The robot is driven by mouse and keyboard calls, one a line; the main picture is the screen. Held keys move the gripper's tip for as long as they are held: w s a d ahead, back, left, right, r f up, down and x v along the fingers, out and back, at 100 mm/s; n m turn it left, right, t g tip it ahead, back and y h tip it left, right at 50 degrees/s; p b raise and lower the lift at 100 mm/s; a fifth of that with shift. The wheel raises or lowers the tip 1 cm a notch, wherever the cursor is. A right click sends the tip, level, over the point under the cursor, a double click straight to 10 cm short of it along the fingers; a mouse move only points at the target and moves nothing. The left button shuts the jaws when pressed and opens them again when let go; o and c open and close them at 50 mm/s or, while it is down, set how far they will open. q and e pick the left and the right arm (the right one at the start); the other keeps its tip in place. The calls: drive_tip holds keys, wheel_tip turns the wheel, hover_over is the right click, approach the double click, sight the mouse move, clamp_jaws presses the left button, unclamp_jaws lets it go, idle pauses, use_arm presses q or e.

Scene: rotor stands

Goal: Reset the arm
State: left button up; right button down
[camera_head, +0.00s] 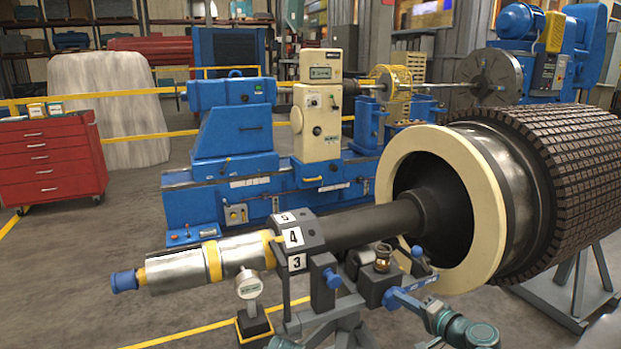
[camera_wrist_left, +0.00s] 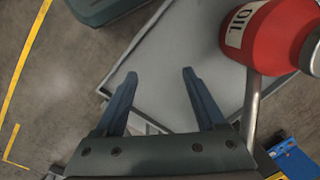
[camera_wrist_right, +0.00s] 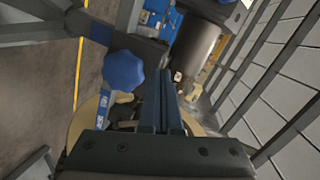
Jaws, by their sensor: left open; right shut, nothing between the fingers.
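My right gripper (camera_head: 396,298) is low at the right of the rotor stand in the head view. In the right wrist view its two fingers (camera_wrist_right: 166,88) are together with nothing between them. A round blue knob (camera_wrist_right: 123,70) of the stand shows left of the fingers, apart from them. My left gripper (camera_wrist_left: 160,77) is open and empty in the left wrist view, over a grey tray-like surface (camera_wrist_left: 185,35). A red oil can (camera_wrist_left: 262,35) is right of its fingers, not held. The left fingertips are not seen in the head view.
The rotor shaft (camera_head: 370,225) rests on a numbered support (camera_head: 300,240), with a cream ring (camera_head: 400,180) at right. A dial gauge (camera_head: 248,284) stands close below the shaft. A blue machine (camera_head: 235,130) and red tool cabinet (camera_head: 50,160) stand behind. Floor at lower left is clear.

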use_arm(q)
wheel_tip(320, 180, up, 3)
drive_tip(key=shift+p, duration=1.05)
drive_tip(key=shift+r+p, duration=0.55)
use_arm(e)
drive_tip(key=s+a+f+n+g, duration=0.3)
drive_tip(key=s+a+n+g, duration=0.1)
drive_tip(key=a, duration=0.4)
drive_tip(key=s+a+f+n+g, duration=0.3)
drive_tip(key=a+g, duration=0.1)
drive_tip(key=a, duration=0.4)
use_arm(q)
wheel_tip(320, 180, up, 4)
drive_tip(key=p, duration=0.4)
drive_tip(key=shift+r, duration=0.1)
use_arm(e)
drive_tip(key=s+a+f+n+g+h, duration=0.2)
drive_tip(key=s+n+g+h, duration=0.4)
drive_tip(key=s, duration=0.7)
drive_tip(key=shift+a+f+h, duration=0.2)
drive_tip(key=shift+f+h, duration=0.05)
drive_tip(key=shift+h, duration=0.95)
